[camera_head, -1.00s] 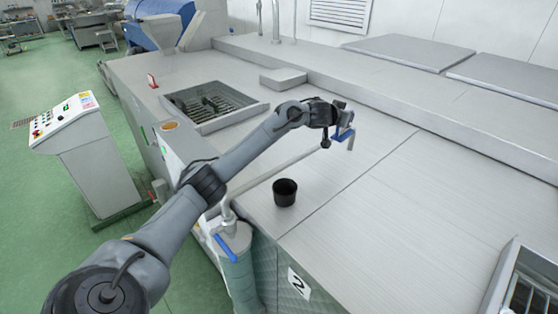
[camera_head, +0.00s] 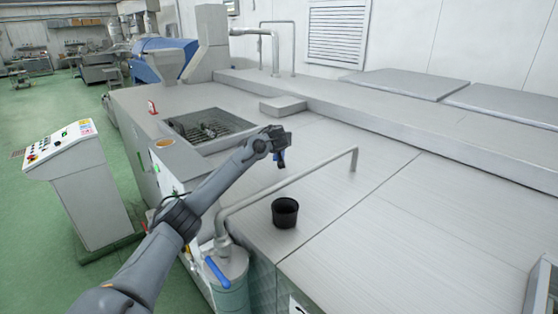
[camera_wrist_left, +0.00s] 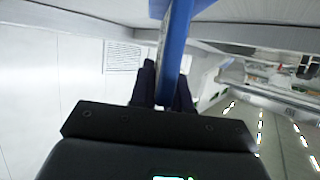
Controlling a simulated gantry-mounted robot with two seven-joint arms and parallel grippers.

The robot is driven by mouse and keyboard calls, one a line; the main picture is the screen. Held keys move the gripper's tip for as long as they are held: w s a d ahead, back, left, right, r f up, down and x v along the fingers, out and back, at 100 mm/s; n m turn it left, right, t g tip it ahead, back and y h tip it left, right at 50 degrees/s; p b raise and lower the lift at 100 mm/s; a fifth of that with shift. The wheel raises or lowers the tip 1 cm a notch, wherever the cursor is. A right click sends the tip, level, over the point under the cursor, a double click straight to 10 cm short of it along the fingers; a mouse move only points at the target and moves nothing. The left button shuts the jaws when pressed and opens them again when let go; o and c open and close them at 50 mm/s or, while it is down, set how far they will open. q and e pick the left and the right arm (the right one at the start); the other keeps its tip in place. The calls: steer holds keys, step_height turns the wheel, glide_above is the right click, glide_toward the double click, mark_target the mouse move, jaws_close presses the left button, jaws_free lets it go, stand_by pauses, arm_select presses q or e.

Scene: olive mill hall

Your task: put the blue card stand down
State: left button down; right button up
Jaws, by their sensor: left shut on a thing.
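My left gripper (camera_head: 279,151) is shut on the blue card stand (camera_head: 281,160) and holds it above the grey metal deck (camera_head: 330,138). In the head view the stand is small and partly hidden by the gripper. In the left wrist view the blue card stand (camera_wrist_left: 174,45) is a narrow blue strip between the two dark fingers of the left gripper (camera_wrist_left: 164,88). My right gripper is not in view.
A black cup (camera_head: 285,213) stands on the deck, near a bent grey pipe (camera_head: 290,181). A sunken grated basin (camera_head: 208,128) lies left of the gripper, with a small red item (camera_head: 152,107) beyond it. The deck to the right is clear.

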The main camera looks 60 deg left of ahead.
arm_select(q)
steer(key=shift+f+p, duration=0.6)
steer(key=shift+f, duration=2.45)
steer(key=shift+f, duration=0.2)
steer(key=c, duration=1.1)
jaws_free()
